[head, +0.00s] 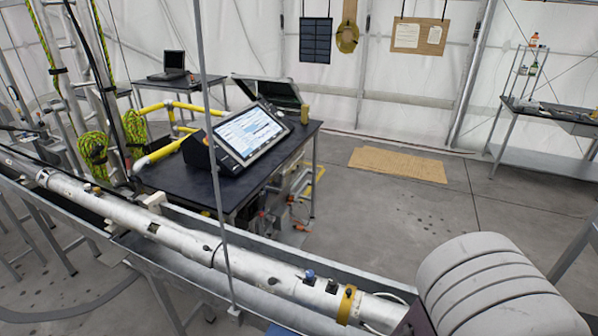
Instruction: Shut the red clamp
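No red clamp can be made out clearly. A long silver tube (216,255) lies in a grey metal trough, running from the left edge to the lower right. A yellow band (346,305) is around the tube near its right end. Small dark fittings and a blue-topped one (309,277) sit on the tube left of the band. A dark reddish-brown part (416,320) shows at the bottom edge, partly cut off; I cannot tell what it is. Neither of my grippers is in view.
A large grey ribbed rounded body (492,287) fills the lower right. Behind the trough stands a dark table (188,185) with a tilted screen (250,131) and yellow tubing. A tan mat (398,164) lies on the floor. The floor right of the table is mostly clear.

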